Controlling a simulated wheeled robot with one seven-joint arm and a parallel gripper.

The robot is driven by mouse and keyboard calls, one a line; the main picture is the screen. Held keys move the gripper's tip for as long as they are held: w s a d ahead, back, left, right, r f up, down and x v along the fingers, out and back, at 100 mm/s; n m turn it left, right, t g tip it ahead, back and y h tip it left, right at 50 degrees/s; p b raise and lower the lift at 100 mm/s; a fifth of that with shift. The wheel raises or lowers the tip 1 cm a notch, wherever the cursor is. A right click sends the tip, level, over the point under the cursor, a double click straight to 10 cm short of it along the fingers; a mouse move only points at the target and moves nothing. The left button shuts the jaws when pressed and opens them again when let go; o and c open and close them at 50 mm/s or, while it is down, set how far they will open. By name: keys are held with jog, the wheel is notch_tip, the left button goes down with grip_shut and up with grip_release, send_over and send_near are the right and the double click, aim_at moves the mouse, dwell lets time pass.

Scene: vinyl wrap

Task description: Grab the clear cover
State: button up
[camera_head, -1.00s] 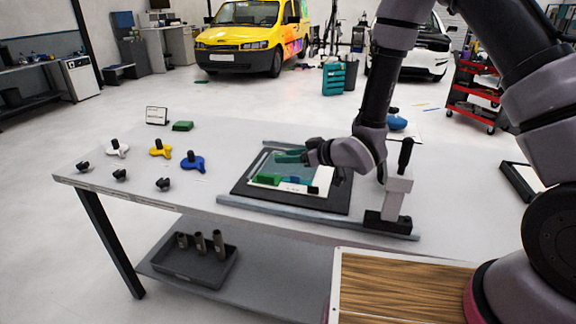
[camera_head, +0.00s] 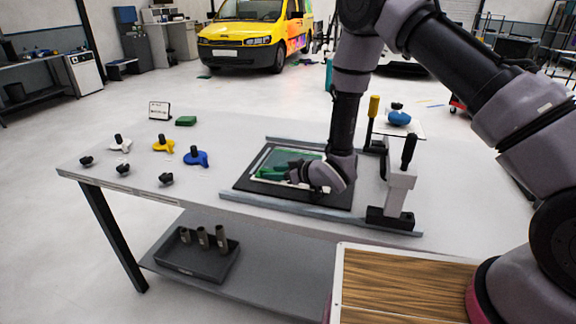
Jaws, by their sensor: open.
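A clear, teal-tinted cover (camera_head: 278,158) lies over the black mat (camera_head: 247,184) on the table. My gripper (camera_head: 290,172) is low over the cover and comes in from the right. Its jaws are open, and dark green parts show around its tips. I cannot tell whether the fingers touch the cover. My wrist and hand hide the right part of the cover and the mat. A white edge shows around the cover.
A grey press-like stand (camera_head: 398,192) with a black handle stands close to the right of my wrist. Rails run along the mat's front and back. Blue (camera_head: 196,157), yellow (camera_head: 163,144) and white (camera_head: 120,143) knobbed pieces stand at left, with clear table between.

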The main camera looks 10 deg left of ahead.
jog(key=shift+a+f, duration=0.1)
jog(key=shift+a, duration=0.05)
grip_shut()
